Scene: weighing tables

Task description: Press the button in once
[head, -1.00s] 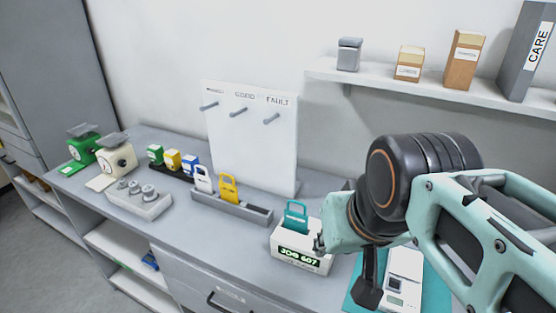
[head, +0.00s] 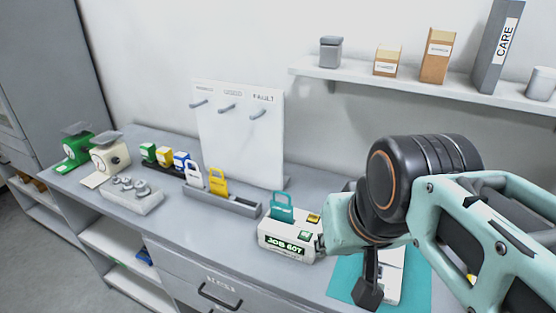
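Beside the tag, the top bears a small green patch (head: 305,235) and a yellow patch (head: 313,218); I cannot tell which is the button. My teal wrist is close to the box's right end and overlaps it in the picture; contact cannot be told. A dark part of my arm's end (head: 368,288) hangs below the wrist. The fingers are not clear.
A teal mat (head: 418,285) with a white device lies under my arm. A grey rack (head: 235,203) holds white and yellow tags. A white pegboard (head: 240,140) stands behind it. A wall shelf (head: 420,88) holds boxes. Scales and weights stand at the left.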

